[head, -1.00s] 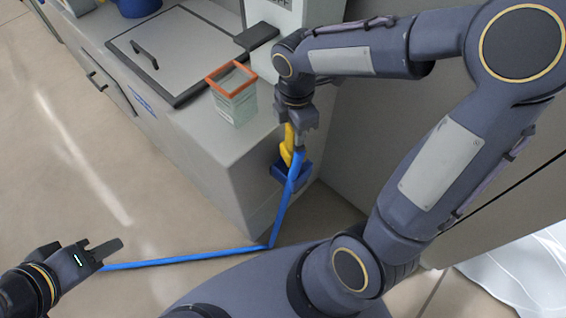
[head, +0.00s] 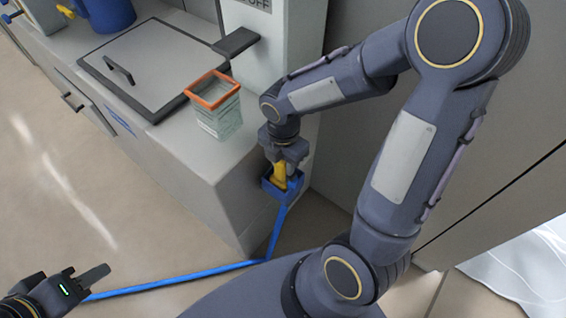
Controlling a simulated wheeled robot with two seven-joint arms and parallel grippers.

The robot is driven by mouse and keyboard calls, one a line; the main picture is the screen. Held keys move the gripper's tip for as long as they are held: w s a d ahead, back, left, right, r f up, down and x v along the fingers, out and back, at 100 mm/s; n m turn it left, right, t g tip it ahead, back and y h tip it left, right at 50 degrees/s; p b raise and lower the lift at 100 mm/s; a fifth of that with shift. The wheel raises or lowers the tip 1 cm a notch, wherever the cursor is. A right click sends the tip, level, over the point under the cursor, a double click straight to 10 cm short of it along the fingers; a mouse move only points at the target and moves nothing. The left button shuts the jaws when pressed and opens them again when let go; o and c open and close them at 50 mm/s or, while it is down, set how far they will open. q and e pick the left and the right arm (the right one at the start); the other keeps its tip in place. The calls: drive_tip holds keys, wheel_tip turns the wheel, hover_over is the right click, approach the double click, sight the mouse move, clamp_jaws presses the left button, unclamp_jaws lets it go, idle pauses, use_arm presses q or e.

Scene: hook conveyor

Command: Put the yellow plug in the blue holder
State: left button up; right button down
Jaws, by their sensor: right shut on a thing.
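The yellow plug (head: 281,174) is in my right gripper (head: 284,160), which is shut on it. The plug's lower end is at the opening of the blue holder (head: 270,190), fixed to the end face of the counter. How deep the plug sits cannot be told, because the gripper and the holder hide part of it. A blue hose (head: 190,279) hangs down by the holder and runs left along the floor. My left gripper (head: 98,275) is at the lower left, near the hose's left end; its jaws are not clear.
The counter (head: 190,150) carries an orange-rimmed clear container (head: 213,110), a grey lid with a black handle (head: 150,60) and a blue pot (head: 108,14) at the back. A grey wall panel stands right of the holder. The floor at left is clear.

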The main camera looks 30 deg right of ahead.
drive_tip(key=shift+f, duration=0.15)
drive_tip(key=c, duration=1.5)
unclamp_jaws()
drive_tip(key=shift+f, duration=0.1)
drive_tip(key=o, duration=0.4)
drive_tip(key=shift+o, duration=0.2)
